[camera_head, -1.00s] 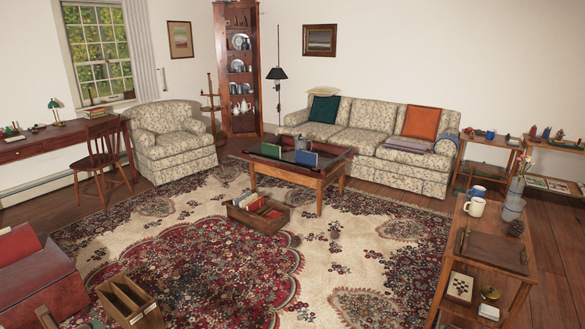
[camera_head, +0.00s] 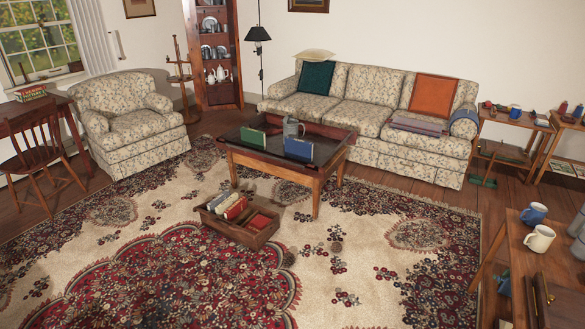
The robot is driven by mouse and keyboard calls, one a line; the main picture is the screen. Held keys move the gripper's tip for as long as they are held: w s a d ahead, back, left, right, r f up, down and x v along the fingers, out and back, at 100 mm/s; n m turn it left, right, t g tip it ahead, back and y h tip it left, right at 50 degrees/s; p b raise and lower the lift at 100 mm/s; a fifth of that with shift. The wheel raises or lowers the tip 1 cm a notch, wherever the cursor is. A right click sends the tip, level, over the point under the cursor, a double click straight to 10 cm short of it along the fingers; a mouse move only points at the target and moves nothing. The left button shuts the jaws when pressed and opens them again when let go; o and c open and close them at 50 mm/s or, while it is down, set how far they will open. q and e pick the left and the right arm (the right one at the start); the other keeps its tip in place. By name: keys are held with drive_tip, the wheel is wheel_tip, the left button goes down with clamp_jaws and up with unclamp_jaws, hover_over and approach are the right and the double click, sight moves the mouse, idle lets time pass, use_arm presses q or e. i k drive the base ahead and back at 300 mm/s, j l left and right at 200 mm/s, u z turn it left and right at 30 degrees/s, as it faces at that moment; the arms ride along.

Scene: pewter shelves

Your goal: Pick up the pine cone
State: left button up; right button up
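The wooden side table (camera_head: 510,262) at the right is cut off by the picture edge. On it stand a blue mug (camera_head: 533,213), a white mug (camera_head: 540,238) and part of a grey vessel (camera_head: 577,222). Part of a dark wooden tray (camera_head: 563,297) lies nearer on the same table. Neither of my grippers is in view.
A coffee table (camera_head: 318,183) stands mid-room, with a wooden crate of books (camera_head: 238,222) on the rug before it. A floral sofa (camera_head: 370,110) and armchair (camera_head: 130,120) stand behind. The patterned rug (camera_head: 370,260) has open floor between crate and side table.

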sight(289, 261)
drive_tip(key=i+l+z, duration=0.1)
drive_tip(key=i+z, duration=0.15)
drive_tip(key=i, duration=0.55)
drive_tip(key=i+z, duration=0.3)
drive_tip(key=i, duration=0.55)
